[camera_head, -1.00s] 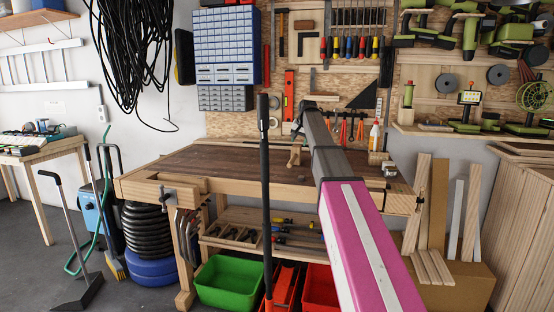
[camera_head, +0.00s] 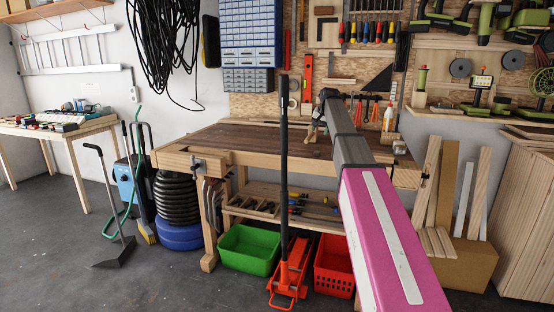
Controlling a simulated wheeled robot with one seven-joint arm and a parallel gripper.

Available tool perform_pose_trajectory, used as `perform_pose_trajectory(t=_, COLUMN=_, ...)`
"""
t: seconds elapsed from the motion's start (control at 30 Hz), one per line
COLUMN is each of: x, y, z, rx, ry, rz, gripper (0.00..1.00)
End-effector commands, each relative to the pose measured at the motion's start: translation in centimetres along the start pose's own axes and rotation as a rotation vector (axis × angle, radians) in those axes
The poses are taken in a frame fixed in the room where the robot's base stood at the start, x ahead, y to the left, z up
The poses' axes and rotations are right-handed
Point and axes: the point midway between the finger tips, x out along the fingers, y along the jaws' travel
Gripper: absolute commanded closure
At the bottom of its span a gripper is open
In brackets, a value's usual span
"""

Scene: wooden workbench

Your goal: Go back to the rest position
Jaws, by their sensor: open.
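My arm reaches from the bottom right over the wooden workbench (camera_head: 235,158), with a pink and white link in front and grey links beyond. My gripper (camera_head: 314,131) is small and dark at its far end, above the bench top at the back. It is open, and I see nothing held in it. The arm hides part of the bench's right side, and the fingertips are hard to make out.
A red floor jack (camera_head: 288,272) with a tall black handle stands before the bench, between a green crate (camera_head: 248,252) and a red crate (camera_head: 335,272). A vacuum (camera_head: 130,180) and a dustpan (camera_head: 115,252) stand left. The floor at front left is clear.

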Motion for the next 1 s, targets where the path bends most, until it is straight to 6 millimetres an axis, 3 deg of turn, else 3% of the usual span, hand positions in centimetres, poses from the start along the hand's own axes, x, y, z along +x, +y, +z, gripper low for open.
perform_pose_trajectory(t=0.37, x=4.4, y=2.5, z=5.4, rx=-0.031, ry=-0.037, rz=0.026, gripper=0.50)
perform_pose_trajectory(t=0.57, x=7.8, y=4.5, z=10.1, rx=-0.059, ry=-0.069, rz=0.046, gripper=0.50)
perform_pose_trajectory(t=0.67, x=10.1, y=6.2, z=13.7, rx=-0.079, ry=-0.093, rz=0.061, gripper=0.50)
perform_pose_trajectory(t=1.0, x=17.4, y=12.9, z=29.4, rx=-0.176, ry=-0.204, rz=0.122, gripper=0.50)
